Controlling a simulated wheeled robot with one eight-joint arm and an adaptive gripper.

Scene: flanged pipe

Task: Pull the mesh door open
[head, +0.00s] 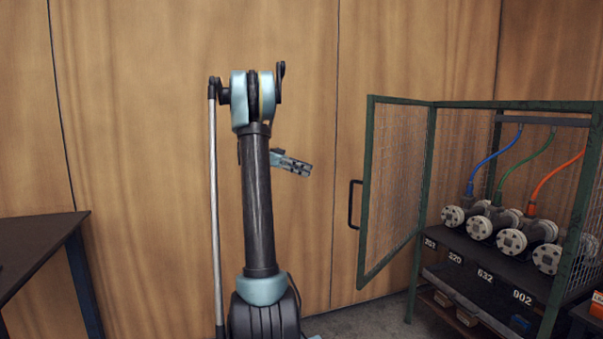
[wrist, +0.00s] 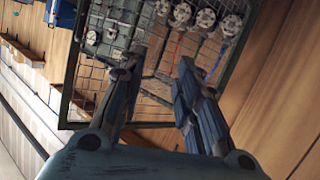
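The mesh door (head: 397,190) has a green frame and wire mesh. In the head view it stands swung out from the green cage (head: 515,105), hinged at the cage's left front post. Its black bar handle (head: 353,204) is on the free edge, facing left. My gripper (head: 308,169) is to the left of the handle in the picture, and nothing shows in it. In the wrist view my gripper (wrist: 160,66) has its two fingers spread, with mesh and green frame (wrist: 72,75) beyond them. I cannot make out the handle surely in the wrist view.
Inside the cage, several flanged pipe pieces (head: 512,241) with blue, green and orange hoses sit on a numbered shelf (head: 480,262). A dark table (head: 40,245) stands at the left. Wooden panels (head: 140,130) close the back. Some floor shows below the door.

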